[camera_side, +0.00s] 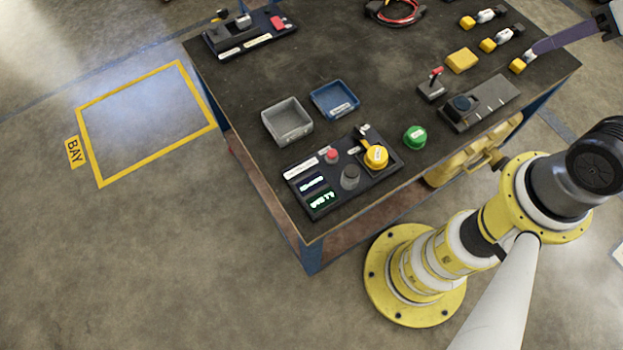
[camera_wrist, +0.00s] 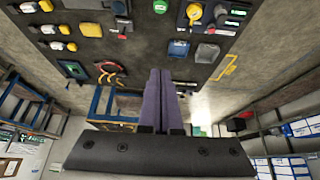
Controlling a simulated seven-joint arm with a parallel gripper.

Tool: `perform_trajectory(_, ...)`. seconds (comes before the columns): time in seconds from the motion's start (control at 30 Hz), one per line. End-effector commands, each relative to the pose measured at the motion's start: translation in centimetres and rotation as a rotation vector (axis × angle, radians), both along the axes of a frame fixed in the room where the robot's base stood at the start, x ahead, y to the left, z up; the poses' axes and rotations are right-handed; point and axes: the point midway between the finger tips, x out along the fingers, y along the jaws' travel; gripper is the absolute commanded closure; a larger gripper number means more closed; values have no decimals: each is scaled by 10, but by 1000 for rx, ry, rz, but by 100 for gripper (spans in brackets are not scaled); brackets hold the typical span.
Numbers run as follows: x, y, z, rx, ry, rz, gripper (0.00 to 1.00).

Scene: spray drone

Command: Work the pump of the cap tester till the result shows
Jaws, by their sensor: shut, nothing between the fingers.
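The cap tester (camera_side: 296,172) is a dark panel at the table's near corner in the side view. It carries a yellow cap (camera_side: 376,156), a red button (camera_side: 332,154), a grey-black knob (camera_side: 350,178) and two small lit screens (camera_side: 321,200). Their text is too small to read; I cannot tell which part is the pump. In the wrist view the tester (camera_wrist: 212,29) is at the top right, partly cut off. My gripper (camera_side: 533,51), with purple fingers, is at the table's far right, well away from the tester. Its fingers (camera_wrist: 160,74) are shut and empty.
A green cap (camera_side: 415,137) stands right of the tester. Grey (camera_side: 287,121) and blue (camera_side: 334,100) trays lie behind it. A joystick box (camera_side: 432,88) and a grey device (camera_side: 481,104) stand between gripper and tester. Yellow-ended parts (camera_side: 488,45) lie near my fingers.

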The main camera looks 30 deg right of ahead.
Motion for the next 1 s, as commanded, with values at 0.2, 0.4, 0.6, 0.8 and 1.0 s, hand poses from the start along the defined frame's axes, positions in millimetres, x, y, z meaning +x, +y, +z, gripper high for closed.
perform_trajectory(0.2,0,0,0,0,0,0,100)
perform_trajectory(0.4,0,0,0,0,0,0,100)
perform_trajectory(0.6,0,0,0,-11,-2,20,100)
perform_trajectory(0.8,15,0,14,-93,-60,163,100)
perform_trajectory(1.0,62,14,20,-212,-52,440,100)
